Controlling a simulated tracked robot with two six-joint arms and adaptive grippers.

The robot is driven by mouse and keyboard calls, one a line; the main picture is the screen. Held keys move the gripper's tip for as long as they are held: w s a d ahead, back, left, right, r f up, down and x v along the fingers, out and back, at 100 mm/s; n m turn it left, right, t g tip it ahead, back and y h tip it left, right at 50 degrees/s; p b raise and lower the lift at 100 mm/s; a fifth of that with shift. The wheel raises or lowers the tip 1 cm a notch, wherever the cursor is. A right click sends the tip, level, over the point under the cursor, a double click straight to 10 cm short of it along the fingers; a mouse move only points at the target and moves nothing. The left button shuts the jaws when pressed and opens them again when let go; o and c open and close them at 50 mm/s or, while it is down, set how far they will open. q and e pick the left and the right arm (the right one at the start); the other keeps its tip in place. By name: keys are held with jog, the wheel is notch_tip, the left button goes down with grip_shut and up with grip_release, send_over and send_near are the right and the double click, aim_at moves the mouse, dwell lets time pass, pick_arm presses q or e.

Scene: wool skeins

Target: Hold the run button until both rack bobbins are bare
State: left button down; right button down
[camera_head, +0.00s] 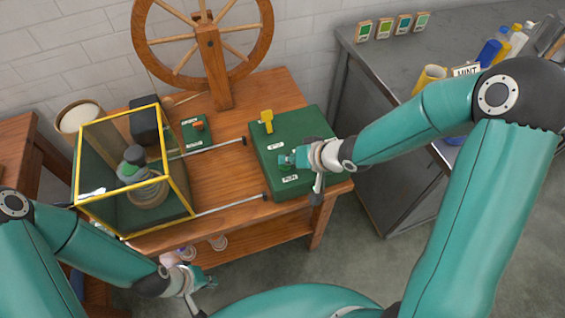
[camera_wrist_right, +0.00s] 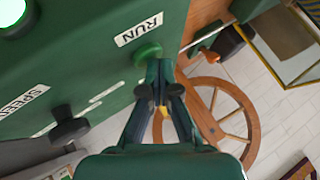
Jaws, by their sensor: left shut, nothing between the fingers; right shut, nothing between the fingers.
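The green run button (camera_wrist_right: 147,53) sits beside the RUN label on the green control box (camera_head: 280,128). My right gripper (camera_head: 287,160) is shut and empty over the box. In the right wrist view its fingertips (camera_wrist_right: 160,66) meet the button's edge; how deep the button is pressed I cannot tell. My left gripper (camera_head: 207,281) is shut and empty, low in front of the bench. A yellow-framed clear box (camera_head: 118,118) holds a winder with grey-green wool (camera_head: 146,188). Two thin rods (camera_head: 235,207) stick out to its right; I cannot make out the rack bobbins.
A wooden spinning wheel (camera_head: 207,45) stands behind on the wooden bench (camera_head: 228,168). A grey counter (camera_head: 385,75) stands right.

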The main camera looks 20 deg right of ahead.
aim_at(287, 166)
dwell(0.4)
jog(key=shift+r+p, duration=0.9)
jog(key=shift+p, duration=0.15)
jog(key=shift+r, duration=0.1)
notch_tip(287, 166, up, 5)
jog(key=p, duration=0.5)
